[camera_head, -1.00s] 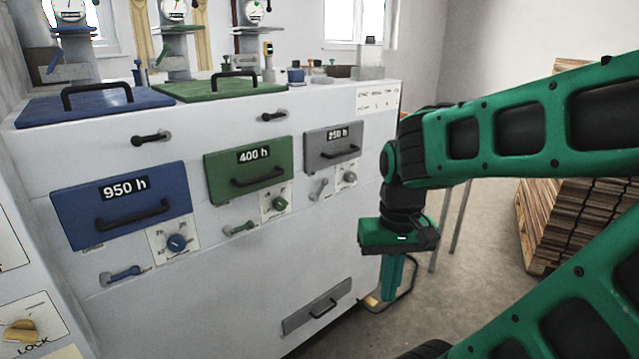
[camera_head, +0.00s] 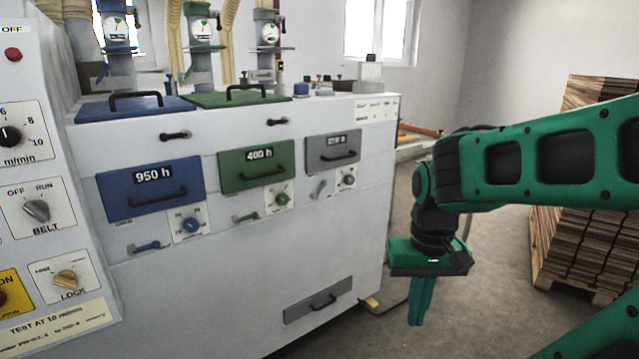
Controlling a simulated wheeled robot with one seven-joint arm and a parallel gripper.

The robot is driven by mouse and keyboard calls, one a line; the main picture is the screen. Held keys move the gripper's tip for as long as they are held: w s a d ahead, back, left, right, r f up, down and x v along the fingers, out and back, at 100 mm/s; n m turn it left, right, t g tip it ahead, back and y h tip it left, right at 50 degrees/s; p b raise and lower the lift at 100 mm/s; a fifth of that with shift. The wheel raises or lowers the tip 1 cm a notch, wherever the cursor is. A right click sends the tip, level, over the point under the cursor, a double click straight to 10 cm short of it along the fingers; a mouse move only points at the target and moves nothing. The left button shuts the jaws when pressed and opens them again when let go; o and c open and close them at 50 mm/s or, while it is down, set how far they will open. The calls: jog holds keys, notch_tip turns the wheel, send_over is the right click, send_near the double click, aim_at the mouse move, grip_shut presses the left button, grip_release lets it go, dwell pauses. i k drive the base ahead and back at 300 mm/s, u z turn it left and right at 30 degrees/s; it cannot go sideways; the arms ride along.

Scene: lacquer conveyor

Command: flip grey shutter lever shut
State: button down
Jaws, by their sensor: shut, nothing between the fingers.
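The grey shutter lever (camera_head: 318,190) is a small tilted handle on the white machine front, below the grey drawer panel (camera_head: 333,152) and left of a grey knob (camera_head: 348,180). Its upper end leans to the right. My gripper (camera_head: 416,322) points down with its green fingers together and nothing between them. It hangs to the right of the machine, lower than the lever and well apart from it.
A control panel (camera_head: 40,200) stands at the left edge. Stacked planks (camera_head: 590,245) lie on a pallet at the right. Floor shows between.

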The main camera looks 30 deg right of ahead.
aim_at(314, 197)
jog(key=u, duration=0.4)
jog(key=i, duration=1.25)
jog(key=z, duration=0.4)
